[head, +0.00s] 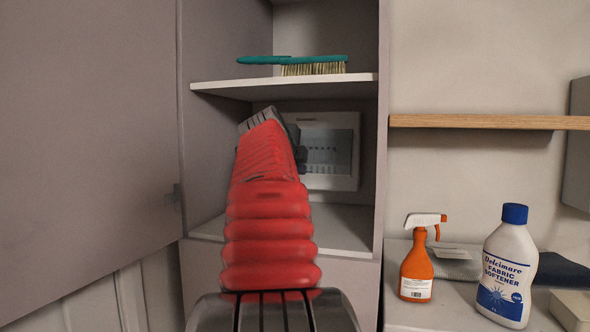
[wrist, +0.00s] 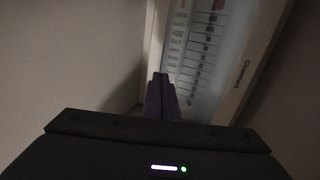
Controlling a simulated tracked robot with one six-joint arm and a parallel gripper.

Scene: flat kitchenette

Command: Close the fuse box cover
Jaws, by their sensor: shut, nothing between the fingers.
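The fuse box (head: 344,178) is a white-framed box with a greyish window, on the back wall of the open cupboard's middle compartment. My red-sleeved arm hides its left part. In the wrist view the fuse box (wrist: 232,100) is tilted across the upper middle and right, with rows of switches and printed labels. I cannot tell how far its cover stands open. My gripper (wrist: 162,78) is shut and empty, its fingertips by the lower left side of the box in the picture. I cannot tell whether they touch it.
The cupboard door (head: 90,140) stands open at left. A shelf (head: 290,88) above the box bears a teal brush (head: 314,66). To the right are a wooden shelf (head: 480,122), an orange spray bottle (head: 417,262) and a fabric softener bottle (head: 507,268).

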